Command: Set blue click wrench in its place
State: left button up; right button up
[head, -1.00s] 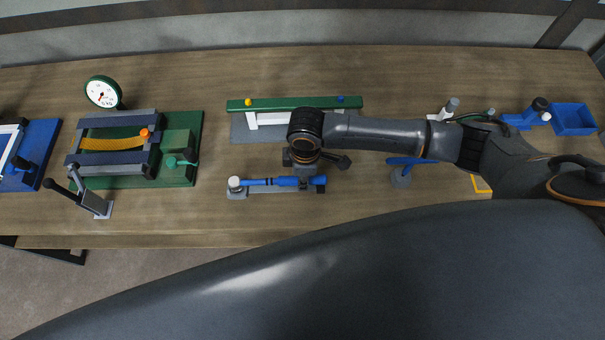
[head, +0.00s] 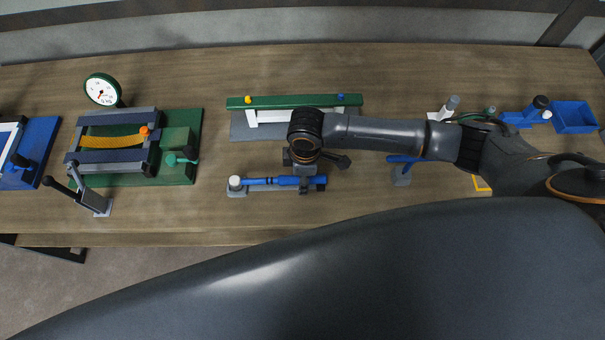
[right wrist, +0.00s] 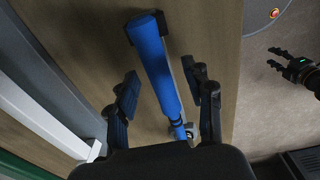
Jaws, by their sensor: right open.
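The blue click wrench (head: 262,182) lies level on a low grey holder (head: 240,193) near the bench's front edge, its round head at the left end. In the right wrist view the wrench's blue handle (right wrist: 155,65) runs between the fingers, its end by a dark holder block (right wrist: 160,22). My right gripper (head: 304,184) is over the handle's right part. It is open, with a finger apart on each side of the handle in the right wrist view (right wrist: 163,85). My left gripper (right wrist: 276,64) shows at that view's right edge, away from the bench, fingers apart and empty.
A green beam on white posts (head: 290,101) stands behind the wrench. A green press fixture (head: 190,145) with a dial gauge (head: 102,91) is at left. A blue bin (head: 573,118) is at far right. Bare bench lies left of the wrench.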

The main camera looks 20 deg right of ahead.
notch_tip(320, 180, up, 12)
jog(key=shift+d, duration=0.2)
jog(key=shift+s, duration=0.15)
dwell(0.5)
